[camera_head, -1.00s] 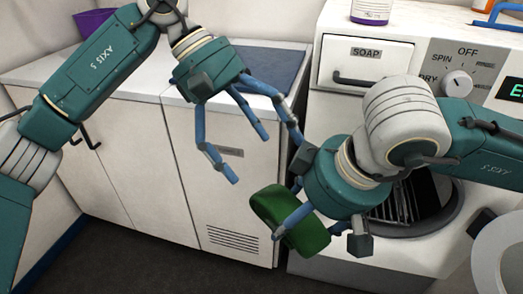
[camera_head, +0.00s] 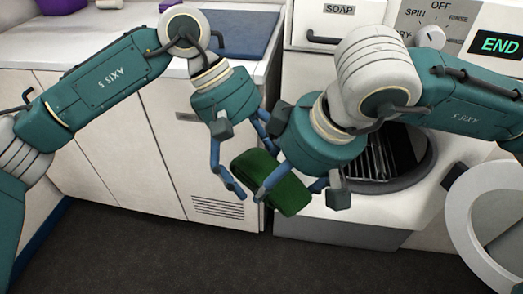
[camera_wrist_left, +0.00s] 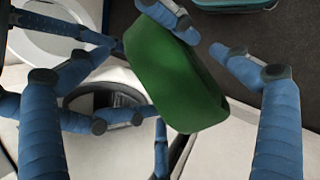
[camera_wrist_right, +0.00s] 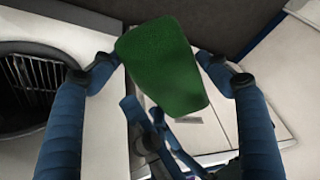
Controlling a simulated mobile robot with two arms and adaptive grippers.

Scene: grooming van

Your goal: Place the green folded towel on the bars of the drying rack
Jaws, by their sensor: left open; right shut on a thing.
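The green folded towel (camera_head: 270,181) hangs in the air in front of the white cabinet and the machine. My right gripper (camera_head: 287,190) is shut on the towel, which shows between its fingers in the right wrist view (camera_wrist_right: 165,65). My left gripper (camera_head: 252,165) is open at the towel's left side. In the left wrist view the towel (camera_wrist_left: 175,75) lies between its spread fingers; I cannot tell whether they touch it. Thin metal bars of the rack (camera_head: 377,158) show inside the machine's round opening, partly hidden by my right arm.
The round white door (camera_head: 470,225) stands open at the right. The machine's front (camera_head: 335,218) is below the opening. A white cabinet (camera_head: 155,140) with a blue mat (camera_head: 240,32) on top stands at the left. The dark floor (camera_head: 190,255) is clear.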

